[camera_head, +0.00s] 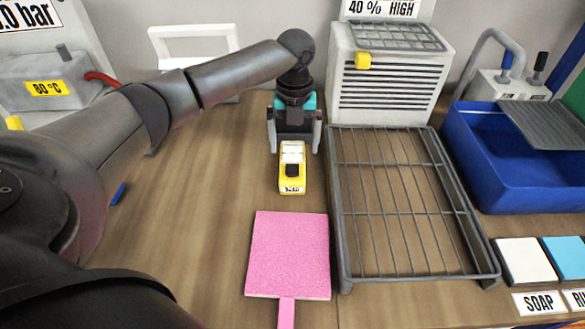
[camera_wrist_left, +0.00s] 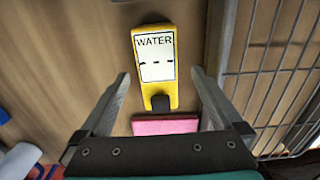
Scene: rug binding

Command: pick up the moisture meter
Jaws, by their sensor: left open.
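The moisture meter (camera_head: 292,181) is a small yellow device with a white face and a dark knob, lying on the wooden table. In the left wrist view the meter (camera_wrist_left: 155,62) shows the word WATER and dashes on its face. My left gripper (camera_head: 295,148) is at the far end of the meter in the head view, pointing down. In the wrist view its fingers (camera_wrist_left: 160,85) are spread on either side of the meter with clear gaps, and it holds nothing. My right gripper is not in view.
A pink pad with a handle (camera_head: 288,255) lies just nearer than the meter. A grey wire rack (camera_head: 334,215) stands close on the right, before a vented box (camera_head: 385,95). A blue basin (camera_head: 520,185) is farther right. Table left of the meter is mostly clear.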

